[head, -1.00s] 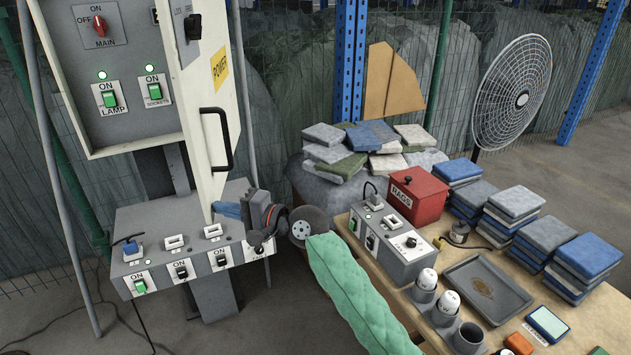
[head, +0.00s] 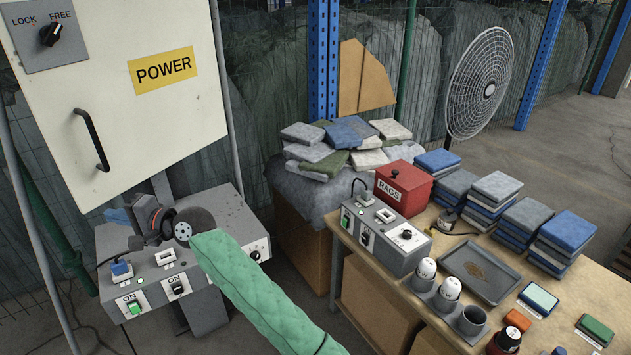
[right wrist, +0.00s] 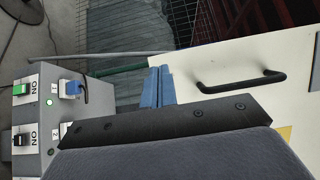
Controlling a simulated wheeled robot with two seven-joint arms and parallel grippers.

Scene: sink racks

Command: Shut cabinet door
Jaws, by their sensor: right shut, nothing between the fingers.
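The cabinet door (head: 175,115) is a pale panel with a yellow POWER label, a lock knob and a black handle (head: 92,140). It faces me and hides the cabinet's inside; I cannot tell whether a gap is left at its edge. My right gripper (head: 118,216) has blue fingers, shut and empty, just below the door's lower left corner. In the right wrist view the fingers (right wrist: 157,86) lie beside the door's edge (right wrist: 225,70), with the handle (right wrist: 242,80) to the right. Contact is unclear. My left gripper is out of view.
A grey switch box (head: 215,215) sits below the door and under my right arm. To the right, a workbench (head: 400,290) holds a red rags box (head: 403,188), a tray (head: 485,275), cups and stacked cloths. A fan (head: 480,85) stands behind.

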